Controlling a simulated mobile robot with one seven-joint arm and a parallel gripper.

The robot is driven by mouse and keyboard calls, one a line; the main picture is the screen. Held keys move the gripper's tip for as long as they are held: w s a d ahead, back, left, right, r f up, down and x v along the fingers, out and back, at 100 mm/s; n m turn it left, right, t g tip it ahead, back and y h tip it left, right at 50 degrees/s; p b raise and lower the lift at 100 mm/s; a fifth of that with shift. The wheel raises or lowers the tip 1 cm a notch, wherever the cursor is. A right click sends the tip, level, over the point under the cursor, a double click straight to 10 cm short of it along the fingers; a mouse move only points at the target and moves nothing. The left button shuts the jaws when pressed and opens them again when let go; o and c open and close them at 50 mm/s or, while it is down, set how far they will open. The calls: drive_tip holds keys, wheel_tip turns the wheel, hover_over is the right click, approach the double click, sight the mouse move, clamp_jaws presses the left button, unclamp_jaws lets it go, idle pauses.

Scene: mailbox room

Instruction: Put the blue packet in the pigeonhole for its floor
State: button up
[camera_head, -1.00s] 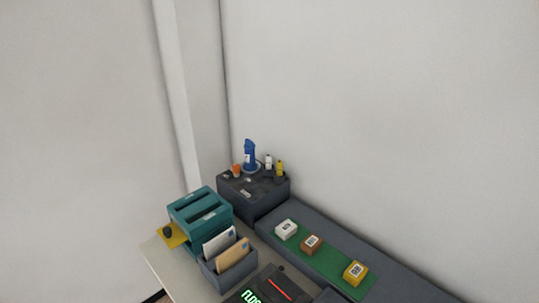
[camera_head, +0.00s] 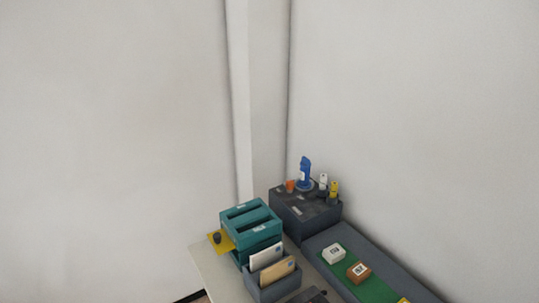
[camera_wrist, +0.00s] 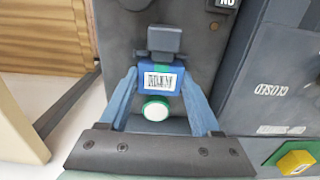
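The blue packet (camera_wrist: 146,68) shows in the wrist view with a white barcode label and a green band. It sits between the fingertips of my gripper (camera_wrist: 160,75), which close against its two sides. A small dark grey block shape lies just beyond the packet, and a round white disc with a green rim shows between the fingers, nearer the palm. The head view shows neither my gripper nor the packet. No pigeonhole can be made out clearly in either view.
In the head view, a table holds teal trays (camera_head: 250,216), a grey letter holder (camera_head: 262,283) with envelopes, and a dark box (camera_head: 290,212) bearing a blue upright device (camera_head: 305,172). White (camera_head: 334,254) and brown (camera_head: 359,271) parcels lie on a green strip. A grey cabinet (camera_wrist: 270,75) stands right in the wrist view.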

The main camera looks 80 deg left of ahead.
drive_tip(key=c, duration=0.4)
drive_tip(key=shift+r+p, duration=2.25)
drive_tip(key=shift+p, duration=0.25)
